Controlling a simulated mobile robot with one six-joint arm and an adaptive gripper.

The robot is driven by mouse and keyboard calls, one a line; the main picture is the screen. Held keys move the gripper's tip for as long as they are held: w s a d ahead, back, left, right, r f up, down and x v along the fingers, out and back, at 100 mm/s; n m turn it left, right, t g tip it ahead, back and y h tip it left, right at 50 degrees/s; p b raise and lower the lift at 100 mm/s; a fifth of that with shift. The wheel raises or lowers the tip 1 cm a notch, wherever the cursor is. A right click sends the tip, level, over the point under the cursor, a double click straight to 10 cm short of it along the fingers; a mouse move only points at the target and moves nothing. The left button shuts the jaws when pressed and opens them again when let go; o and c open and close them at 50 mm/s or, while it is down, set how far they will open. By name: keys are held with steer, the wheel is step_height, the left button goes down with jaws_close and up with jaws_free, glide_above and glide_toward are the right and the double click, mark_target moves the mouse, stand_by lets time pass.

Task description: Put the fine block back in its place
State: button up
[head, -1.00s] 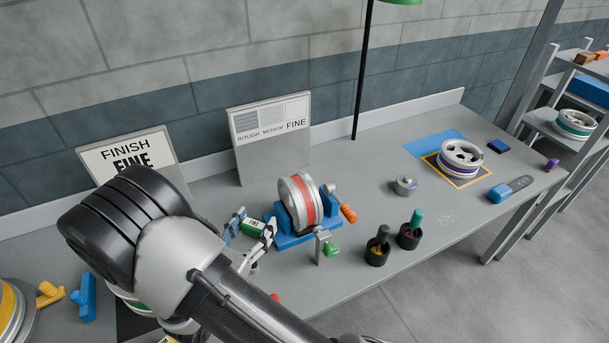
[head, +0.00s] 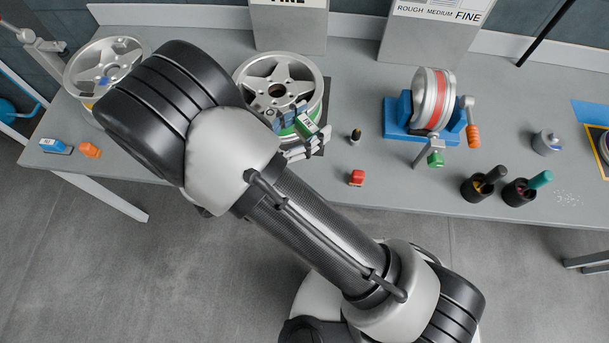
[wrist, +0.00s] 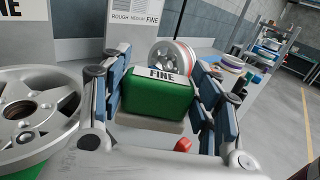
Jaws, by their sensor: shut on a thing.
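My gripper (head: 296,128) is shut on the fine block (wrist: 158,97), a green block with a white top marked FINE. In the wrist view the block sits between the two blue-padded fingers. In the head view the block (head: 306,125) is partly hidden by the fingers, in front of a silver five-spoke wheel (head: 282,72). That wheel also shows at the left of the wrist view (wrist: 35,108). I cannot tell whether the block is touching anything besides the fingers.
A red-banded wheel (head: 432,98) stands in a blue stand (head: 398,118). A small red block (head: 357,177) and a small dark bottle (head: 355,136) are on the bench. Two dark cups with brushes stand at the right. A blue block (head: 55,146) and an orange piece (head: 90,150) lie far left.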

steer(key=f+b, duration=0.1)
steer(key=f, duration=0.4)
steer(key=f+b, duration=0.2)
steer(key=f, duration=0.3)
steer(key=a+f+b, duration=0.1)
steer(key=f+b, duration=0.1)
steer(key=f, duration=0.3)
steer(key=shift+s+f, duration=0.25)
steer(key=shift+s, duration=0.15)
steer(key=shift+d+f+b, duration=0.1)
steer(key=shift+f+b, duration=0.6)
steer(key=shift+f, duration=1.6)
steer(key=shift+f, duration=0.25)
steer(key=o, duration=1)
steer(key=shift+r, duration=0.1)
steer(key=shift+o, duration=0.2)
